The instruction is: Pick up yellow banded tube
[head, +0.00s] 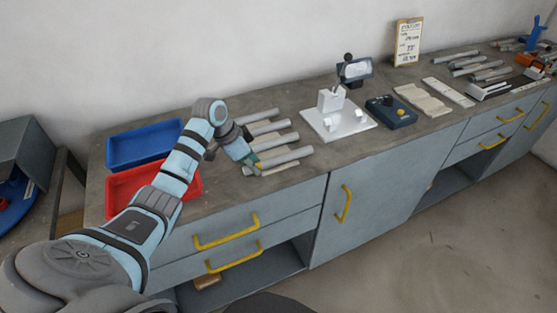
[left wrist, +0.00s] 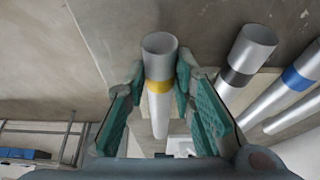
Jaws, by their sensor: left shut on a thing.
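The yellow banded tube (left wrist: 158,66) is a silvery hollow tube with a yellow band, seen in the left wrist view between the two green finger pads. My left gripper (left wrist: 158,88) is shut on it around the band. In the head view my left gripper (head: 253,166) is at the near end of the row of tubes, and the grey tube (head: 286,156) runs to the right from its fingers. The band is hidden there. My right gripper is not in view.
Beside it in the left wrist view lie a black banded tube (left wrist: 243,62) and a blue banded tube (left wrist: 299,78). A blue tray (head: 145,150) and a red tray (head: 120,190) stand left. A white jig (head: 345,125) and a dark blue box (head: 391,112) stand right.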

